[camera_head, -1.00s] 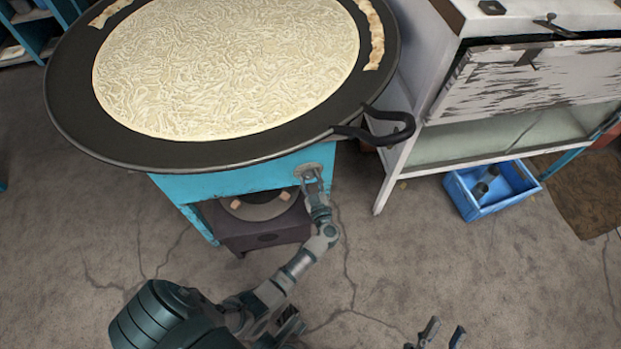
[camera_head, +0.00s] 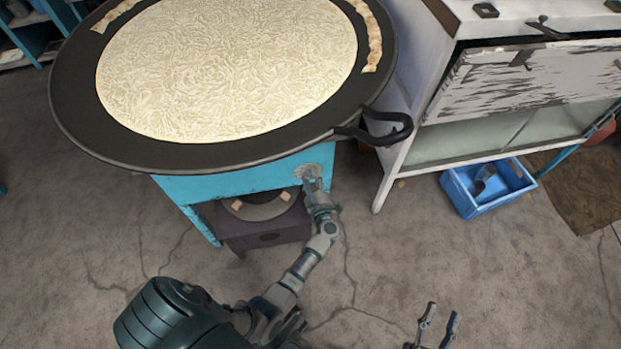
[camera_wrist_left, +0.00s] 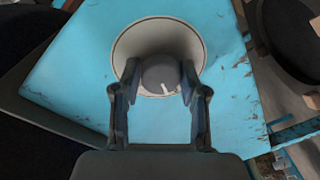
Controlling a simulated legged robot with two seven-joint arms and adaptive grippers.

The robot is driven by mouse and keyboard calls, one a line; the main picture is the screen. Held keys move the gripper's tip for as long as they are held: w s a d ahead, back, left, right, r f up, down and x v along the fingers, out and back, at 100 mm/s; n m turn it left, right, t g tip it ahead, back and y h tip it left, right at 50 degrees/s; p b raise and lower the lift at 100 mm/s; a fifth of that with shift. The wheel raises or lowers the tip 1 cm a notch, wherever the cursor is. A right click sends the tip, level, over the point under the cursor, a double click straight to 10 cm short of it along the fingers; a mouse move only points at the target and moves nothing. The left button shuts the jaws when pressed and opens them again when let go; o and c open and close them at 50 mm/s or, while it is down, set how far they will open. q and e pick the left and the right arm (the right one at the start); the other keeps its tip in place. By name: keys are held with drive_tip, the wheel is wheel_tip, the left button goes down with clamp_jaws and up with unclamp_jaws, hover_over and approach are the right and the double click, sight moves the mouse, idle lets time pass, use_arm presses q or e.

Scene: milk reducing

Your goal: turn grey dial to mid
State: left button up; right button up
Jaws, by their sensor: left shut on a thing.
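The grey dial (camera_wrist_left: 161,74) sits on a round pale plate (camera_wrist_left: 135,45) on the blue stand (camera_wrist_left: 80,70). A short white mark shows on the dial's face, toward its lower right in the left wrist view. My left gripper (camera_wrist_left: 159,78) is shut on the dial, one finger on each side. In the head view my left gripper (camera_head: 312,180) reaches the blue stand's front panel (camera_head: 230,182), and its fingers mostly hide the dial. My right gripper (camera_head: 437,322) is open and empty above the floor at the bottom right.
A wide black pan (camera_head: 75,95) of milk (camera_head: 225,65) rests on the stand, its handle (camera_head: 385,127) jutting right. A dark burner unit (camera_head: 265,232) sits below. A white cabinet (camera_head: 425,95) and blue crate (camera_head: 465,205) stand right. The front floor is clear.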

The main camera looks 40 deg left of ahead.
use_arm(q)
drive_tip(key=shift+n, duration=0.5)
drive_tip(key=shift+s, duration=0.1)
drive_tip(key=o, duration=1.1)
drive_tip(key=shift+a, duration=0.1)
drive_tip(key=shift+s+d+f, duration=0.1)
drive_tip(key=shift+s+d, duration=0.05)
drive_tip(key=shift+d, duration=0.15)
drive_tip(key=v, duration=0.7)
drive_tip(key=shift+a, duration=0.1)
